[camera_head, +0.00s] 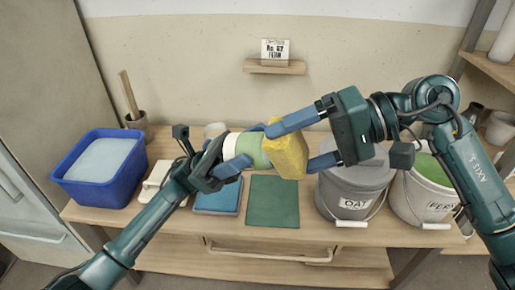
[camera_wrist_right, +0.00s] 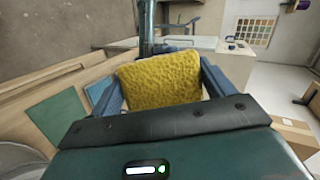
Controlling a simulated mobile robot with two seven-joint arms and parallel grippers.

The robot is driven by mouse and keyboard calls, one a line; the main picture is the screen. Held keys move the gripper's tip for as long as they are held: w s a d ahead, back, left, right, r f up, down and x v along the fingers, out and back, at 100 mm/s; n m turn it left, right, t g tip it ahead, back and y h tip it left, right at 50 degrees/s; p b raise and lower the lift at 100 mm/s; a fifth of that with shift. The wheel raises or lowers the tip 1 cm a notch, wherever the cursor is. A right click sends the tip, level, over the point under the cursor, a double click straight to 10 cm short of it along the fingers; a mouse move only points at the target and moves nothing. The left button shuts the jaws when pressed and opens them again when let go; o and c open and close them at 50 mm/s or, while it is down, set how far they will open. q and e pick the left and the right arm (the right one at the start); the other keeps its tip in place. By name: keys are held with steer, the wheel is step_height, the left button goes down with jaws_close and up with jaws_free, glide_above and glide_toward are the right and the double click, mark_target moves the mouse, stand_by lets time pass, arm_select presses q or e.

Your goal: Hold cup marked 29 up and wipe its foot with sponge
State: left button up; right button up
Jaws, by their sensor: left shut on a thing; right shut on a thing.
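A pale cup with a green band (camera_head: 250,150) is held on its side above the bench by my left gripper (camera_head: 240,148), which is shut on it. Any mark on the cup cannot be read. My right gripper (camera_head: 299,144) is shut on a yellow sponge (camera_head: 285,153). The sponge is up against the right end of the cup in the head view and hides that end; whether they touch firmly cannot be told. In the right wrist view the sponge (camera_wrist_right: 160,82) fills the space between the fingers and hides the cup.
A blue tub (camera_head: 68,185) stands at the left of the bench (camera_head: 180,222). A blue tile (camera_head: 218,199) and a green mat (camera_head: 272,203) lie below the grippers. An OAT bucket (camera_head: 350,190) and a FERN bucket (camera_head: 428,200) stand at right. A small sign (camera_head: 275,50) sits on a wall shelf.

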steer(key=shift+w+a+r, duration=0.1)
steer(key=shift+a+r, duration=0.1)
steer(key=shift+r, duration=0.25)
steer(key=shift+a+r, duration=0.15)
steer(key=shift+r, duration=0.3)
steer(key=shift+d, duration=0.1)
steer(key=s+d+r, duration=0.2)
steer(key=d, duration=1.6)
steer(key=shift+r, duration=0.2)
steer(key=shift+d, duration=0.1)
